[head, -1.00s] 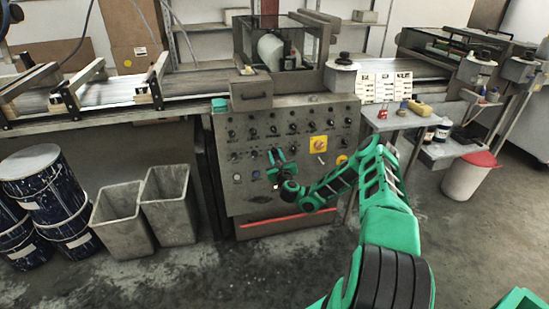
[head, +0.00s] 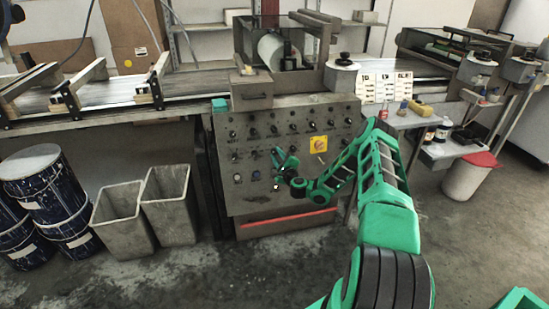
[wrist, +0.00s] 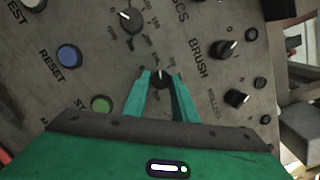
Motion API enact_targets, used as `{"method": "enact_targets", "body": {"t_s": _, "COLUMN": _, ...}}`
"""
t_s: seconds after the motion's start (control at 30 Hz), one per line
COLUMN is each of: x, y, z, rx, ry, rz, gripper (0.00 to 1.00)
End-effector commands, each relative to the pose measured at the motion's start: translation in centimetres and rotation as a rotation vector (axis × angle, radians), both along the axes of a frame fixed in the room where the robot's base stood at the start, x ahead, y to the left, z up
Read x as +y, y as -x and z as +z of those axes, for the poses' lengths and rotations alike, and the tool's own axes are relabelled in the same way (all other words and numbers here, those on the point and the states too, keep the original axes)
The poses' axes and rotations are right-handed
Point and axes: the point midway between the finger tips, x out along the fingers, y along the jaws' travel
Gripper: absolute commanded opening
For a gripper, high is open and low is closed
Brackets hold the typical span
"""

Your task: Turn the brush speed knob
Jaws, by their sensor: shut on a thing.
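My gripper (wrist: 161,98) is on the control panel (head: 240,205) of the grey machine. In the wrist view its two green fingers are closed around a small black knob (wrist: 160,77) with a white pointer mark and a printed scale around it. The pointer is directed towards the top of that view. The knob's name is not readable here, so I cannot tell from lettering that it is the brush speed knob. The word BRUSH is printed to its right, beside another black knob (wrist: 225,48). In the head view my gripper (head: 283,160) hides the held knob.
Close by in the wrist view are another scaled knob (wrist: 131,20), a blue reset button (wrist: 68,56), a green button (wrist: 101,104) and a black knob (wrist: 237,98). A yellow switch plate (head: 318,144) is to the right. Grey bins (head: 168,205) stand left on the floor.

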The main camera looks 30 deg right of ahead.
Motion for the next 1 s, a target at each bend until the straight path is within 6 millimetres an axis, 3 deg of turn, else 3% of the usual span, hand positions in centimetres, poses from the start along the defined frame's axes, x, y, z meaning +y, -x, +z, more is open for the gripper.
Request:
{"method": "enact_targets", "body": {"t_s": 0.6, "x": 0.22, "y": -0.17, "z": 0.39, "rx": 0.155, "ry": 0.551, "rz": 0.112, "gripper": 0.03}}
{"method": "enact_targets", "body": {"t_s": 1.0, "x": 0.29, "y": -0.15, "z": 0.37, "rx": 0.233, "ry": 0.821, "rz": 0.164, "gripper": 0.03}}
